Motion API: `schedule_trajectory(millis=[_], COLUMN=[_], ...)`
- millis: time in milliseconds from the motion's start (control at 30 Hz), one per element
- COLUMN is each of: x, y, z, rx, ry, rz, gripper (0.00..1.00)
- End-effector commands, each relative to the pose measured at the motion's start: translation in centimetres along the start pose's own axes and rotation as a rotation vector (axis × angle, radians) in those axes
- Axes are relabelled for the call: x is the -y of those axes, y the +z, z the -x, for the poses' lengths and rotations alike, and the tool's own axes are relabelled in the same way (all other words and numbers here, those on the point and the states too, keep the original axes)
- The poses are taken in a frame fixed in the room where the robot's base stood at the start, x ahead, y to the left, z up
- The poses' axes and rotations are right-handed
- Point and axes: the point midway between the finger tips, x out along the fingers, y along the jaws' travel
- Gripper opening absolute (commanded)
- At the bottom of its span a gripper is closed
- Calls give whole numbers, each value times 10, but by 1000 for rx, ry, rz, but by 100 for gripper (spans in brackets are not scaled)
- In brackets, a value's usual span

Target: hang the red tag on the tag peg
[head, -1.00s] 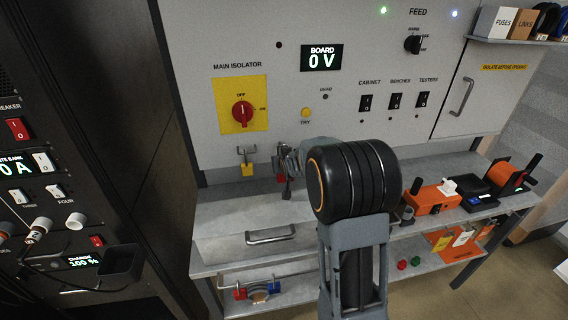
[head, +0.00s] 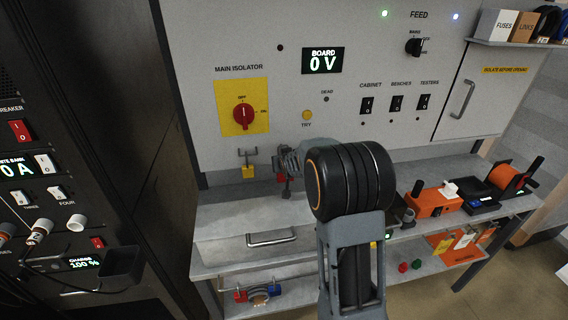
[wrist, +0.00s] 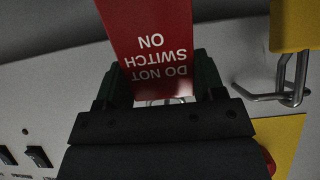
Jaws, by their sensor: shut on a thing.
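My gripper (wrist: 156,88) is shut on the red tag (wrist: 150,40). The tag reads "DO NOT SWITCH ON", upside down in the wrist view. In the head view only a bit of the red tag (head: 281,177) shows beside my gripper (head: 286,188), in front of the panel below the main isolator. A metal hook (wrist: 258,96) sticks out to the right of the tag in the wrist view, with a yellow padlock-like thing (wrist: 295,25) hanging by it. The tag is apart from this hook. I cannot tell whether another peg is hidden behind my wrist.
The main isolator (head: 242,114) with its red knob is on the panel above the hook. A grey bench (head: 225,215) runs below, with an orange device (head: 432,203) at right. A dark rack (head: 95,130) stands at left.

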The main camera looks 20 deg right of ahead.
Motion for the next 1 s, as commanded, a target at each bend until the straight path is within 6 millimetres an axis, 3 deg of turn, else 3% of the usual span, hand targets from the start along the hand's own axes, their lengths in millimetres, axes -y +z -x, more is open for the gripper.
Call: schedule_trajectory(millis=[1000], x=[0], y=[0], z=[-12], rx=[0], ry=[0], rz=[0], gripper=[22])
